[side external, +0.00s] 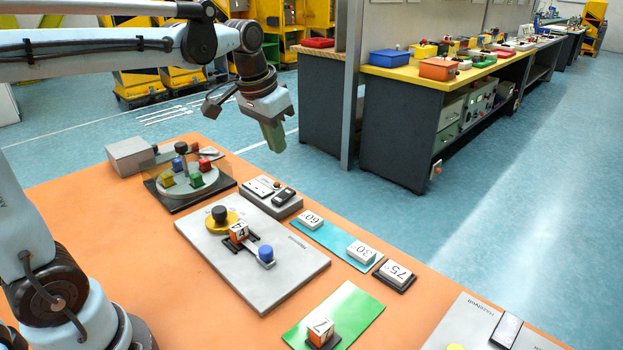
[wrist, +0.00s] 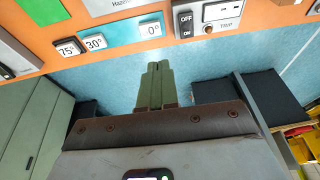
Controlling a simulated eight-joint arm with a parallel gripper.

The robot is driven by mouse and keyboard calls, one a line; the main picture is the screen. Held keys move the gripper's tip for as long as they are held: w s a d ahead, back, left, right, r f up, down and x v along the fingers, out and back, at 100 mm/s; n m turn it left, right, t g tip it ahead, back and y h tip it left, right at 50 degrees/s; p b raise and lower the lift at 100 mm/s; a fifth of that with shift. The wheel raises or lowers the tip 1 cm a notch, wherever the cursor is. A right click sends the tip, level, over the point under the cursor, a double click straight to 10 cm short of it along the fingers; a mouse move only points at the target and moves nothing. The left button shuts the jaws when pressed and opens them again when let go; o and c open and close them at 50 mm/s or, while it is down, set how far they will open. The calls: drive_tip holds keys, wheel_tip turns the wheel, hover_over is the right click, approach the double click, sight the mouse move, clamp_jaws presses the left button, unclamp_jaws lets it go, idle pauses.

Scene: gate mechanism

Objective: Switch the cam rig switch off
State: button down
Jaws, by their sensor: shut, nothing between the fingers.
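The grey switch box (side external: 270,197) stands behind the cam rig plate (side external: 245,262). Its black switch (side external: 284,196) shows in the wrist view as a black rocker (wrist: 185,24) marked ON and OFF. I cannot tell which side is pressed. Beside it is a part marked TRIP (wrist: 222,13). The plate carries a yellow cam with a black knob (side external: 219,214), an orange block marked 4 (side external: 239,231) and a blue knob (side external: 266,253). My gripper (side external: 274,137) hangs above and behind the box, apart from it. Its green fingers (wrist: 158,68) are together and empty.
Left of the box is a round turntable (side external: 188,180) with coloured blocks behind a clear panel. Numbered blocks (side external: 361,252) stand on a teal strip to the right. A green mat (side external: 340,310) lies in front. Another grey panel (side external: 460,325) is at lower right.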

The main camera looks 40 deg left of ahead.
drive_tip(key=w+a+f+g, duration=0.2)
drive_tip(key=w+a+g, duration=0.1)
drive_tip(key=w+a, duration=0.4)
drive_tip(key=shift+w+f, duration=0.2)
drive_tip(key=shift+w, duration=0.45)
drive_tip(key=shift+s, duration=0.1)
drive_tip(key=shift+s+r, duration=0.3)
drive_tip(key=shift+s, duration=0.35)
drive_tip(key=shift+r, duration=0.1)
drive_tip(key=s+r, duration=0.3)
drive_tip(key=r, duration=1)
drive_tip(key=shift+r, duration=0.25)
